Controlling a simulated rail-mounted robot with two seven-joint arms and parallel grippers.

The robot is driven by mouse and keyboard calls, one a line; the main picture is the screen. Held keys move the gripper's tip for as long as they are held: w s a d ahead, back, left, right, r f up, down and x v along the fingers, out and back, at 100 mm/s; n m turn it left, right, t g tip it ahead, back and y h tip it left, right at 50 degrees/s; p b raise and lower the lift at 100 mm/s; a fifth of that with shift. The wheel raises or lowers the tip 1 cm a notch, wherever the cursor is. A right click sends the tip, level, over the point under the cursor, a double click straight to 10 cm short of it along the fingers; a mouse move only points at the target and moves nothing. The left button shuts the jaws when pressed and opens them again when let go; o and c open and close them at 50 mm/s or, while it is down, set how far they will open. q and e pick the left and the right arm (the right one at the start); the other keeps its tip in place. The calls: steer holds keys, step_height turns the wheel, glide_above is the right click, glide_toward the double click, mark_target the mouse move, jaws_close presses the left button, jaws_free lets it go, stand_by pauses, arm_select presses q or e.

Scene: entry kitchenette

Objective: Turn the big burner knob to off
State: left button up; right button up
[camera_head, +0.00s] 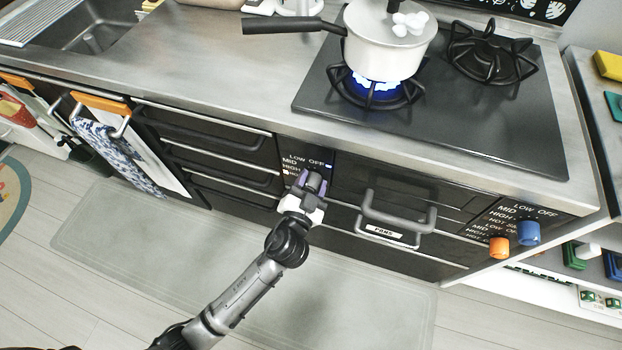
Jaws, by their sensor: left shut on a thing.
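My left gripper (312,180) reaches up to the left control panel (308,161) on the front of the counter, marked LOW, OFF, MID and HIGH. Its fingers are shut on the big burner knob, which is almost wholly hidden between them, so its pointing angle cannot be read. A small blue-white light shows near OFF on this panel. The left burner (376,97) has a blue flame, under a white pot (385,52) with a black handle. My right gripper is not in view.
A drawer handle (395,216) sticks out just right of my gripper. An orange knob (499,248) and a blue knob (528,233) sit on the right panel. The right burner (490,55) is unlit. Towels hang at left. Floor mat (130,235) below.

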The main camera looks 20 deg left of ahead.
arm_select(q)
steer(key=shift+m+p, duration=0.8)
steer(key=shift+m, duration=0.9)
steer(key=o, duration=0.9)
steer(key=shift+o, duration=0.2)
steer(key=s+d, duration=0.1)
steer(key=s, duration=1.2)
steer(key=shift+s, duration=0.4)
